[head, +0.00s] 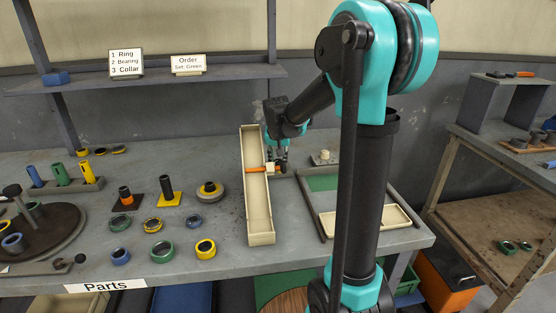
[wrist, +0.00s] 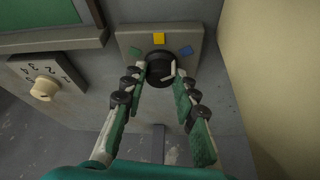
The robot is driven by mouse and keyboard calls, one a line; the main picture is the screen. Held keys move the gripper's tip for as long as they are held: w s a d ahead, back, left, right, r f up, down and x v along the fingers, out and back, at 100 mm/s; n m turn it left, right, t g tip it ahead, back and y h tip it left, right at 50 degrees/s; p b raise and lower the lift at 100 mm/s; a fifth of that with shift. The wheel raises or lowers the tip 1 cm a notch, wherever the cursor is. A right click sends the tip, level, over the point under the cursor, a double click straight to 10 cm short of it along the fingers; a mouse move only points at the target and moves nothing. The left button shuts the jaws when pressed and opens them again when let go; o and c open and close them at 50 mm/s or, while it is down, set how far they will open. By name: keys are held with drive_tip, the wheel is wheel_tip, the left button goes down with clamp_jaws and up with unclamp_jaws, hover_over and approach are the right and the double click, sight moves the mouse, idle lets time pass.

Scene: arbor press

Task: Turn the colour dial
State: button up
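The colour dial (wrist: 158,68) is a round black knob on a beige-grey block with green, yellow (wrist: 158,39) and blue (wrist: 185,51) marks around it. A pale strip on the knob slants up to the right, toward the blue side. My gripper (wrist: 159,70) has one finger on each side of the knob, with the tips at its edges. I cannot tell whether they press on it. In the head view my gripper (head: 279,162) is low over the bench, right of the long beige tray, and hides the dial. A sign (head: 188,64) reads "Order Set: Green".
A cream knob (wrist: 43,89) on a numbered plate is left of the dial. The long beige tray (head: 259,215) with an orange bar (head: 262,169) is close to my gripper. A framed green panel (head: 322,183) lies to the right. Rings and collars stand further left.

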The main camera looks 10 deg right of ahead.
clamp_jaws()
drive_tip(key=n, duration=0.2)
drive_tip(key=n+y, duration=0.1)
drive_tip(key=n, duration=0.1)
drive_tip(key=n+y, duration=0.1)
drive_tip(key=shift+w+d+n, duration=0.1)
drive_tip(key=shift+d+n, duration=0.25)
drive_tip(key=shift+n, duration=0.05)
drive_tip(key=n+y, duration=0.1)
drive_tip(key=n, duration=0.2)
drive_tip(key=n+g+y, duration=0.1)
drive_tip(key=n, duration=0.2)
drive_tip(key=shift+w+d+g, duration=0.15)
drive_tip(key=shift+d+g, duration=0.05)
drive_tip(key=shift+g, duration=0.1)
drive_tip(key=n, duration=0.2)
drive_tip(key=n+g, duration=0.1)
drive_tip(key=n, duration=0.1)
drive_tip(key=n+g+y, duration=0.1)
drive_tip(key=shift+w+n, duration=0.25)
drive_tip(key=shift+n, duration=0.15)
drive_tip(key=n+g, duration=0.1)
drive_tip(key=n, duration=0.2)
drive_tip(key=n+g, duration=0.1)
drive_tip(key=n, duration=0.1)
drive_tip(key=shift+w+n, duration=0.2)
drive_tip(key=shift+n, duration=0.5)
